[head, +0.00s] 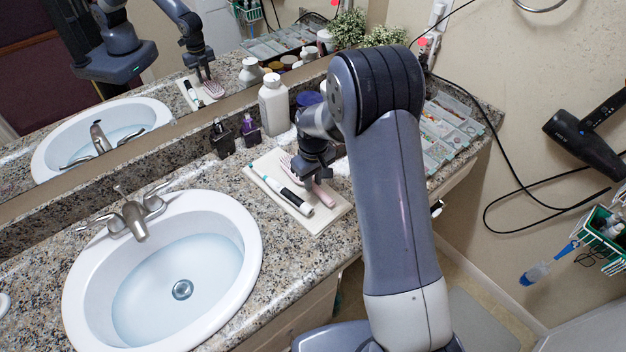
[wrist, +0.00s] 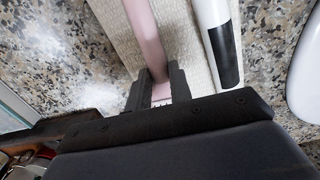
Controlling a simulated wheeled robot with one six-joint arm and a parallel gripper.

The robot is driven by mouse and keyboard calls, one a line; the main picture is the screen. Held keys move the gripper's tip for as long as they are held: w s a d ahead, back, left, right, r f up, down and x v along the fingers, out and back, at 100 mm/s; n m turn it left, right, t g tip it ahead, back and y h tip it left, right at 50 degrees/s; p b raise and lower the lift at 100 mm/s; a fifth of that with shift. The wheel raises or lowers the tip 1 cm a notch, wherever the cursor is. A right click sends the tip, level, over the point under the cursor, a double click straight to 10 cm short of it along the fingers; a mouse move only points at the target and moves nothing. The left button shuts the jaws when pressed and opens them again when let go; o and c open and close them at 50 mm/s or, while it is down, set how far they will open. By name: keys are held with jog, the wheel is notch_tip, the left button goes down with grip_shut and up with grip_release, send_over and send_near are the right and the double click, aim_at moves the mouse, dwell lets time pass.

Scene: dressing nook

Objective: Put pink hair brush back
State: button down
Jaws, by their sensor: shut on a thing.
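The pink hair brush (head: 324,194) lies on or just above a cream tray (head: 322,222) on the granite counter, right of the sink. My gripper (head: 311,172) is over the tray, pointing down, and is shut on the brush's pink handle. In the wrist view the pink handle (wrist: 147,32) runs up from between the two black fingers (wrist: 160,88). A white and black electric toothbrush (head: 288,194) lies beside the brush on the tray; it also shows in the wrist view (wrist: 218,40). My arm and gripper hide part of the brush.
The white sink (head: 165,270) is left of the tray. A white bottle (head: 274,104) and small dark bottles (head: 222,138) stand behind it by the mirror. A clear divided organizer (head: 447,130) is at the right. A black hair dryer (head: 590,140) hangs on the right wall.

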jog(key=shift+f, duration=0.35)
jog(key=c, duration=1.3)
grip_release()
jog(key=shift+r, duration=0.1)
notch_tip(320, 180, up, 12)
jog(key=shift+r, duration=0.1)
